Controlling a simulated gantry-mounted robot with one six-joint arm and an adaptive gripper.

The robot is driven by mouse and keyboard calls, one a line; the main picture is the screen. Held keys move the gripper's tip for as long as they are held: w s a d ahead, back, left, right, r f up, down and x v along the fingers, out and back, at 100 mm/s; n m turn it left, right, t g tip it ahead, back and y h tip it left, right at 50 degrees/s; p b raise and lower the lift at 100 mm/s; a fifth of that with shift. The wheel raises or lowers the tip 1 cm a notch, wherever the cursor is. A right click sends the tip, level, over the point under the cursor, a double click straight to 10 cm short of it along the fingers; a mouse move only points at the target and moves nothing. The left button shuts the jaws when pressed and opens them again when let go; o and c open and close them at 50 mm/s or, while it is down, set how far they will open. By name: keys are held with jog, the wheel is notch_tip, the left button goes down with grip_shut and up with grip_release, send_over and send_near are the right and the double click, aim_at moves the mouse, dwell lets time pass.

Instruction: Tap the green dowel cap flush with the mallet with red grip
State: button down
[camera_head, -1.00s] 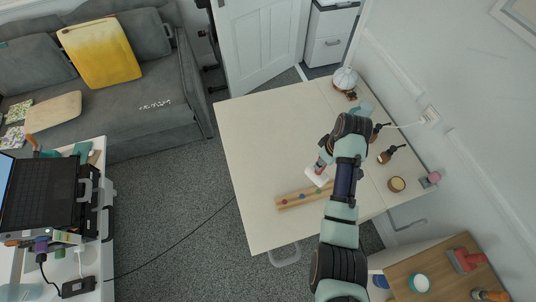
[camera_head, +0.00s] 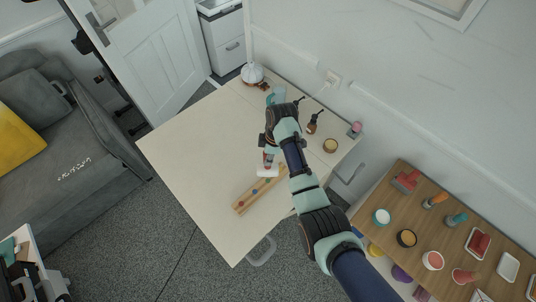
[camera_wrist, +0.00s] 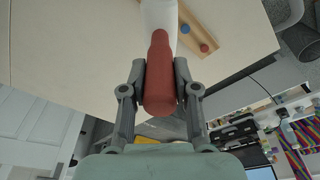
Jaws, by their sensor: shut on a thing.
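My gripper (camera_wrist: 160,85) is shut on the red grip (camera_wrist: 160,60) of the mallet. The mallet's white head (camera_wrist: 159,14) extends beyond the jaws at the top of the wrist view. In the head view the white head (camera_head: 267,173) is beside or just above the green dowel cap (camera_head: 268,181) on the wooden strip (camera_head: 247,199). I cannot tell whether they touch. The green cap does not show in the wrist view, where the strip's blue cap (camera_wrist: 184,28) and red cap (camera_wrist: 204,48) are visible.
The strip lies on a pale table (camera_head: 190,150) with free room to its left. A white lamp (camera_head: 252,73), dark-topped bottles (camera_head: 312,125) and a round tan pot (camera_head: 330,145) stand toward the wall. A wooden side table (camera_head: 440,225) holds several tools and pots.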

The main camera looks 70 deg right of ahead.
jog(key=shift+f+b, duration=1.25)
jog(key=shift+f, duration=1.2)
jog(key=shift+f, duration=0.4)
